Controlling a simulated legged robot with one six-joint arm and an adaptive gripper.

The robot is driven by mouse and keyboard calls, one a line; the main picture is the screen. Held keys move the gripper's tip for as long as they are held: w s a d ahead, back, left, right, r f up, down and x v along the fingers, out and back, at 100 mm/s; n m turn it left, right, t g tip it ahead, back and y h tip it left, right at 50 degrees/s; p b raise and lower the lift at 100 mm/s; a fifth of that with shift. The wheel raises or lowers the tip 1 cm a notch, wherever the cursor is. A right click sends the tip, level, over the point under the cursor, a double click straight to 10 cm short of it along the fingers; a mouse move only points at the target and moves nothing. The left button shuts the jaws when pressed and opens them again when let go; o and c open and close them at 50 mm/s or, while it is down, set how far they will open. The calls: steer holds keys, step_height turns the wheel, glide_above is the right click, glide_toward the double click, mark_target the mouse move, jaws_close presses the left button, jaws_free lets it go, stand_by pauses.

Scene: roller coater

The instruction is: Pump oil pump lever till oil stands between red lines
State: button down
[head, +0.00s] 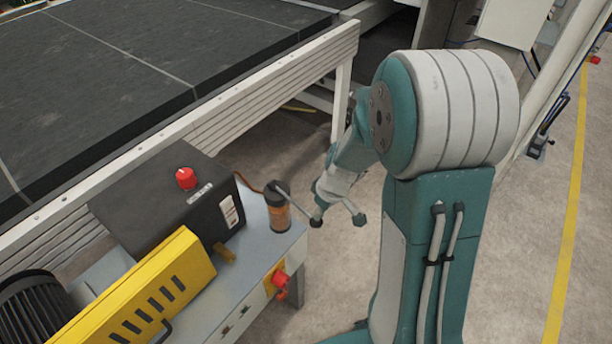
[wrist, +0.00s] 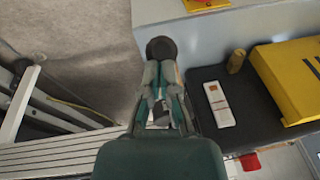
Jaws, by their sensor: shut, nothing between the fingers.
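The oil pump (head: 278,212) stands on the corner of the grey machine table, with a black cap and an amber see-through reservoir. Its thin lever (head: 297,205) slopes down to the right from the cap and ends in a black knob (head: 316,222) beyond the table edge. My gripper (head: 319,208) is shut and empty, close beside the knob; I cannot tell whether they touch. The oil level and red lines are too small to read.
A black box (head: 165,200) with a red button (head: 186,178) and a yellow housing (head: 150,292) sit left of the pump. A red switch (head: 281,281) is on the table's side. A conveyor frame (head: 250,95) runs behind.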

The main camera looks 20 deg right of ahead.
steer(key=shift+f, duration=0.4)
steer(key=shift+s+f, duration=0.1)
steer(key=shift+s, duration=0.05)
steer(key=r, duration=0.5)
steer(key=shift+w+d, duration=0.2)
steer(key=shift+w, duration=0.2)
steer(key=s+d+r, duration=0.4)
steer(key=r, duration=0.2)
steer(key=shift+d+r, duration=0.2)
steer(key=shift+r, duration=0.2)
stand_by(1.0)
